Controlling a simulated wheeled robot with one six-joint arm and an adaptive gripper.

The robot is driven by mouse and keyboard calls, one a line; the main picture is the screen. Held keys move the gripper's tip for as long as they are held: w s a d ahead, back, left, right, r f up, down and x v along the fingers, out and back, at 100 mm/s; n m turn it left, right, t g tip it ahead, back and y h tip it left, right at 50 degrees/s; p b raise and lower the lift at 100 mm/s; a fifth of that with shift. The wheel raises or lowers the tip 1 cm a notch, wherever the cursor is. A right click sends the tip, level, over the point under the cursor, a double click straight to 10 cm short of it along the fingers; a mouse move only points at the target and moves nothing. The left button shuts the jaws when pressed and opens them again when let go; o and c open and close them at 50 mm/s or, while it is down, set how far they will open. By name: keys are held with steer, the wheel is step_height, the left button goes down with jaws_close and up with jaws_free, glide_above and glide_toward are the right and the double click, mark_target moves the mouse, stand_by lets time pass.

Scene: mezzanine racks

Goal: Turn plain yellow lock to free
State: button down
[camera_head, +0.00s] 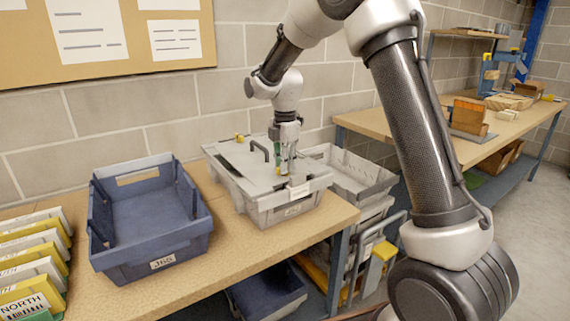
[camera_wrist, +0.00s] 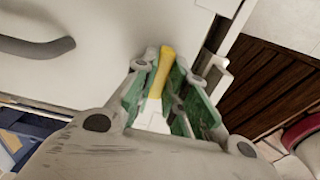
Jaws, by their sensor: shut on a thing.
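The grey tote (camera_head: 272,213) with a flat grey lid (camera_head: 232,160) stands on the wooden table in the head view. My gripper (camera_head: 285,168) points down at the lid's right front part. In the wrist view its green-padded fingers are shut on a yellow lock (camera_wrist: 160,75), a narrow bar near the lid's edge. The lock's lower end is partly hidden between the fingers, and I cannot tell its exact turn. Another small yellow piece (camera_head: 239,138) sits at the lid's back edge. A dark curved handle (camera_wrist: 32,47) rises from the lid, left of my gripper in the wrist view.
An open blue tote (camera_head: 150,257) stands left of the grey one, with yellow and white labelled items (camera_head: 32,262) at far left. An open grey tote (camera_head: 350,174) is close on the right. A brick wall stands behind.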

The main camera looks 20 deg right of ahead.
steer(key=c, duration=1.4)
jaws_free()
steer(key=shift+c, duration=0.2)
step_height(320, 180, up, 12)
